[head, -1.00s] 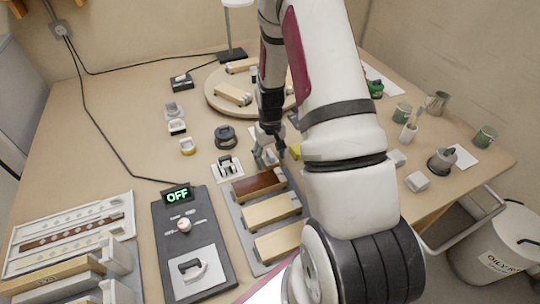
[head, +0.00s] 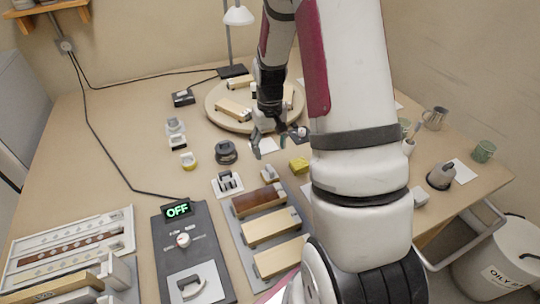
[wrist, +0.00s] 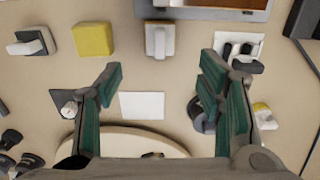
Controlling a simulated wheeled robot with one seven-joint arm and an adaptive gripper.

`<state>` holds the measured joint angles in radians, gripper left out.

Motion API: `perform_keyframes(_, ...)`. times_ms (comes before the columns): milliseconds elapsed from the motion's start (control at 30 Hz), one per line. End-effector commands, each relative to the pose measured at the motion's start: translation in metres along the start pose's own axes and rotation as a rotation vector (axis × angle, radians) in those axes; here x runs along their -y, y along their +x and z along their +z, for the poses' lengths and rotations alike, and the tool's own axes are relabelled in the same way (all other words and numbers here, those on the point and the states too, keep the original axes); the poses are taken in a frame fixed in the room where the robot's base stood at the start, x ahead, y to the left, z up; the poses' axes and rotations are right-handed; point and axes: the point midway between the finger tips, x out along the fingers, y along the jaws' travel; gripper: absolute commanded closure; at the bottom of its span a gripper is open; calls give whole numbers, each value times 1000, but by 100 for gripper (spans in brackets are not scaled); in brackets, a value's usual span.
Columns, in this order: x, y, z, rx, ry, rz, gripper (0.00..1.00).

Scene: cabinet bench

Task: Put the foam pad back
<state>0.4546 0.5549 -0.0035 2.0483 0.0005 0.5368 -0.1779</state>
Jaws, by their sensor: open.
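My gripper (head: 277,143) is open and empty above the bench, in front of the round wooden board. In the wrist view its green-lined fingers (wrist: 160,85) are spread over a bare white card (wrist: 142,105); the card also shows in the head view (head: 264,146). Just beyond the fingertips stands a small pale block with a grey grip (wrist: 160,39), also in the head view (head: 269,174). A plain yellow block (wrist: 93,39) lies beside it, also in the head view (head: 299,165). I cannot tell for sure which is the foam pad.
A slotted white holder (head: 227,183) and a dark round dish (head: 226,151) stand left of the blocks. A grey tray (head: 240,235) with wooden pieces lies nearer. The round board (head: 218,108) is behind. A control box (head: 205,243) reads OFF. My arm hides part of the right side.

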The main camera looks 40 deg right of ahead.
Motion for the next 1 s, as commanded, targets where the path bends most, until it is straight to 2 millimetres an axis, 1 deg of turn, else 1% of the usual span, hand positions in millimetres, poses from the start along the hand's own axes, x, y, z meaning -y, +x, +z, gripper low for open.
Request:
perform_keyframes(167, 4, -17, 1, -7, -5, 1, 39)
perform_keyframes(233, 10, -31, 4, -17, -14, 3, 39)
perform_keyframes(267, 14, -39, 6, -23, -20, 4, 39)
perform_keyframes(367, 30, -72, 15, -50, -41, 7, 39)
perform_keyframes(400, 37, -86, 21, -61, -50, 8, 39)
perform_keyframes(467, 48, -106, 31, -77, -65, 8, 39)
perform_keyframes(500, 54, -119, 38, -88, -74, 9, 39)
perform_keyframes(600, 70, -148, 59, -114, -96, 8, 39)
perform_keyframes(700, 84, -174, 82, -142, -120, 6, 39)
perform_keyframes(767, 91, -188, 96, -157, -134, 4, 39)
perform_keyframes(900, 106, -215, 133, -195, -166, -2, 39)
perform_keyframes(967, 112, -224, 150, -212, -180, -6, 39)
perform_keyframes(1000, 114, -229, 161, -221, -188, -8, 39)
